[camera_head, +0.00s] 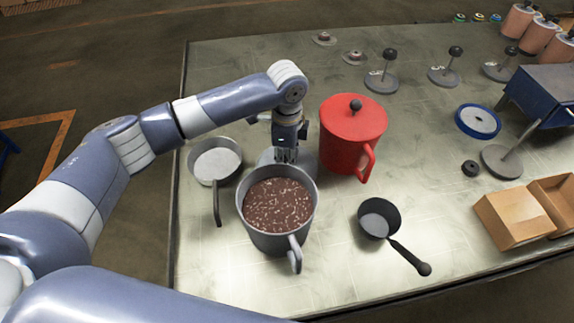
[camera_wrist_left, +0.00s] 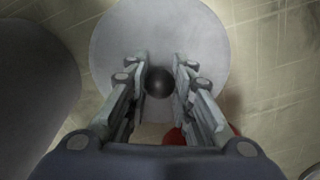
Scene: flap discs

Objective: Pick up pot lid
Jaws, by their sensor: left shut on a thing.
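The pot lid (camera_wrist_left: 160,35) is a round grey disc with a dark ball knob (camera_wrist_left: 158,83) in the left wrist view. My left gripper (camera_wrist_left: 158,80) is shut on the knob, one finger on each side of it. In the head view my left gripper (camera_head: 286,156) points down just behind the grey pot (camera_head: 254,240), which holds a brown speckled content and is uncovered. Only a sliver of the lid (camera_head: 265,157) shows there, behind the pot's rim; the gripper and pot hide the rest. I cannot tell whether the lid touches the table. My right gripper is not in view.
A red lidded pot (camera_head: 340,145) stands close right of my left gripper. A shallow pan (camera_head: 216,165) is to the left, a small dark saucepan (camera_head: 377,220) to the front right. Cardboard boxes (camera_head: 512,219) and a blue-rimmed disc (camera_head: 478,121) lie farther right.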

